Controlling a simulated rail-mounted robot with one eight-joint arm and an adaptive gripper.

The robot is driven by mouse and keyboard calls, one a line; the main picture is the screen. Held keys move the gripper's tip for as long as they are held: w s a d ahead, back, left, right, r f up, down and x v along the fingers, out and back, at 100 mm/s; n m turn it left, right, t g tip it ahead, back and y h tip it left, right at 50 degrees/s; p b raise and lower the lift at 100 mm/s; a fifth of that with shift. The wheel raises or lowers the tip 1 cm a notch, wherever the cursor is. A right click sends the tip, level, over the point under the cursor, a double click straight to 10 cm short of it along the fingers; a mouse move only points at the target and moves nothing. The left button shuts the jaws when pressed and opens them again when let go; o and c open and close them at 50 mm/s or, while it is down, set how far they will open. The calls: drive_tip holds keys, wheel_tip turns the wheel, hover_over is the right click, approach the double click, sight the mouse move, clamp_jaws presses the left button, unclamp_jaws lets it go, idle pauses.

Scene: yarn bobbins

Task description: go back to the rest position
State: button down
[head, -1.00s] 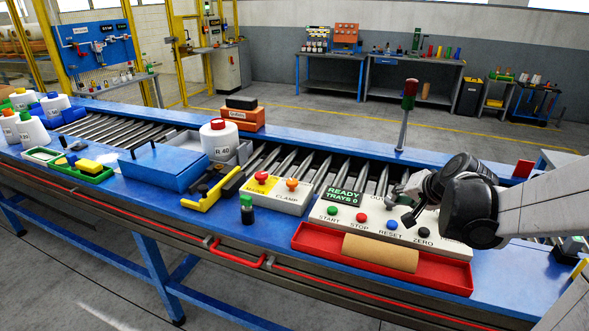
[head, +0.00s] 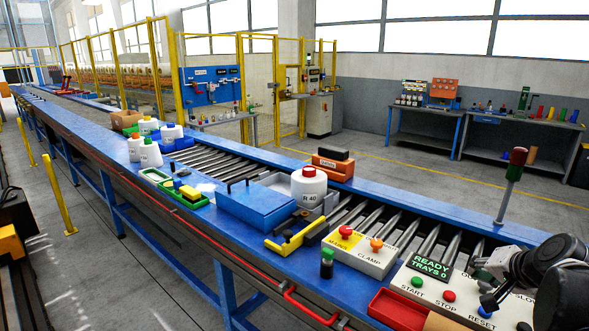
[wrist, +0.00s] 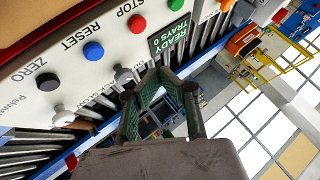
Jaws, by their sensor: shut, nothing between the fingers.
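My gripper (head: 488,290) is at the right of the head view, above the white button panel (head: 460,290). It is shut and empty. In the wrist view its greenish fingers (wrist: 160,82) reach out from the dark gripper body, with nothing held between them. The panel shows there too, tilted, with its STOP, RESET and ZERO buttons and the READY TRAYS display (wrist: 167,40). In the head view my arm covers the panel's right part.
A red tray (head: 392,308) lies before the panel. A signal post (head: 510,190) rises behind the panel.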

drive_tip(key=w+a+r+n+y+p, duration=0.1)
drive_tip(key=a+r+p, duration=0.15)
drive_tip(key=a, duration=0.25)
drive_tip(key=a+r+p, duration=0.1)
drive_tip(key=a+r, duration=0.2)
drive_tip(key=a, duration=0.2)
drive_tip(key=s+a+f+n+g+b, duration=0.2)
drive_tip(key=s+a+f+n+b, duration=0.7)
drive_tip(key=s+a+f+b, duration=0.4)
drive_tip(key=shift+s+a+f+b, duration=0.25)
drive_tip(key=shift+s+a+b, duration=0.15)
drive_tip(key=shift+a+b, duration=0.5)
